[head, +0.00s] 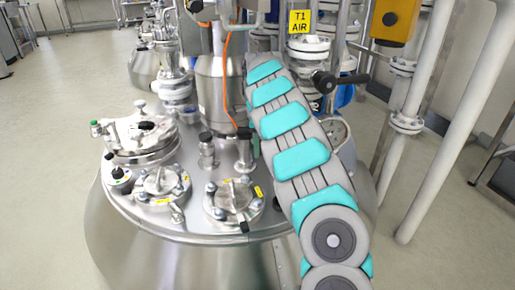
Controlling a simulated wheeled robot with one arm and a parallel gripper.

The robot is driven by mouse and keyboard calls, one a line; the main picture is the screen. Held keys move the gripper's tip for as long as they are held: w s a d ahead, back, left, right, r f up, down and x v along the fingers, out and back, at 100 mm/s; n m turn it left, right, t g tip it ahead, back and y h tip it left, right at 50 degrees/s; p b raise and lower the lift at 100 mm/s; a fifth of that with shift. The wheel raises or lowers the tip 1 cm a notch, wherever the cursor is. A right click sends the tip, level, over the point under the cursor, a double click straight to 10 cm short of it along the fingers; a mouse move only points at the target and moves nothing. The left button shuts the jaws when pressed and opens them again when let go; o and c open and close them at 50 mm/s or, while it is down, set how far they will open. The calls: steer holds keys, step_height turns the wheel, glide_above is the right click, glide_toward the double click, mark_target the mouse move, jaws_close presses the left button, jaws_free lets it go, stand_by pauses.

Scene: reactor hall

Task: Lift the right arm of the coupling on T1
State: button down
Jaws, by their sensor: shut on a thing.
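My arm runs from the lower right up to the middle of the view. Its far end and my gripper are hidden behind its own links, so I cannot see what the jaws touch. The yellow T1 AIR sign (299,22) hangs on the pipework just right of the arm's far end. Below the sign are metal pipe flanges (308,46) and a valve with a black lever handle (340,81). I cannot make out the coupling or its right arm; my arm covers the area beside and below the sign.
A steel reactor vessel (120,205) with lidded ports (233,200) fills the centre left. An orange cable (226,80) hangs by its motor column. White pipes (440,130) and a yellow box (394,20) stand at right. The floor (50,130) is open at left.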

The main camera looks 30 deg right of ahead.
steer(key=shift+r+p, duration=0.25)
steer(key=shift+p, duration=0.25)
steer(key=shift+w+d+r+h+p, duration=0.1)
steer(key=shift+r+h+p, duration=0.15)
steer(key=shift+p, duration=0.8)
steer(key=shift+d+f+g+h+p, duration=0.1)
steer(key=shift+f+g+h+p, duration=0.2)
steer(key=shift+g+p, duration=0.25)
steer(key=c, duration=0.7)
jaws_free()
steer(key=shift+s, duration=0.2)
step_height(320, 180, up, 4)
steer(key=shift+f, duration=0.2)
steer(key=s+a, duration=0.2)
steer(key=s, duration=0.2)
steer(key=s+a, duration=0.2)
steer(key=s, duration=0.3)
steer(key=s+a+r+b, duration=0.1)
steer(key=s+a, duration=0.2)
steer(key=s, duration=0.2)
steer(key=shift+s+r, duration=0.1)
steer(key=shift+s, duration=0.1)
